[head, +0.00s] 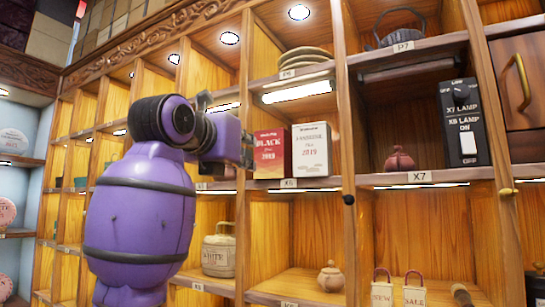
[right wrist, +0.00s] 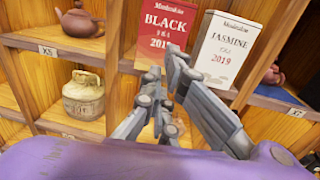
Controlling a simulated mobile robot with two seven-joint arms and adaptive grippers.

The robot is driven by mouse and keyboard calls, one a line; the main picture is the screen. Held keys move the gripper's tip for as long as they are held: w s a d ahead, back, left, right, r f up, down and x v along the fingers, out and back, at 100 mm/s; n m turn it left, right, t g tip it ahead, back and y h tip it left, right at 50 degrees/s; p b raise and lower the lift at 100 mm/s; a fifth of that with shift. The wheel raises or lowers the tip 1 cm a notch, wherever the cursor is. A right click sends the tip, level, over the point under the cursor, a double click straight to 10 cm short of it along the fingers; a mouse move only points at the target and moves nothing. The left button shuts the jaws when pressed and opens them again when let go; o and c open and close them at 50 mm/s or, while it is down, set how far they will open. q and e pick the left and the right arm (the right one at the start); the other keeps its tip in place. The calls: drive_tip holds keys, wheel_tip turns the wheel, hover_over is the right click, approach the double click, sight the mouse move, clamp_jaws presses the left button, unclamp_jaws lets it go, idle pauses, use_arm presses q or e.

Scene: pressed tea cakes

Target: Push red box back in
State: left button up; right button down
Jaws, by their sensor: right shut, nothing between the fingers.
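The red box (head: 268,154), labelled BLACK 2019, stands upright on the shelf marked X6, at or near its front edge. It also shows at the top of the right wrist view (right wrist: 166,28). A white JASMINE box (head: 311,151) stands just to its right and also shows in the right wrist view (right wrist: 222,48). My right gripper (right wrist: 166,72) is shut and empty, its fingertips in front of the red box's lower face. It hides the box's bottom edge, and I cannot tell whether they touch. In the head view my right gripper (head: 247,150) is at the box's left edge. My left gripper is not in view.
A shelf divider (head: 346,130) stands right of the white box. A teapot (right wrist: 79,20) and a cream jar (right wrist: 84,96) occupy neighbouring compartments. A reddish pot (head: 399,160) stands on shelf X7, beside a dark switch box (head: 464,122). The compartment below the boxes holds a small teapot (head: 331,277).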

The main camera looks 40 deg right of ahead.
sight(274, 163)
drive_tip(key=shift+p+x, duration=0.3)
drive_tip(key=shift+x, duration=7.4)
drive_tip(key=v, duration=1.6)
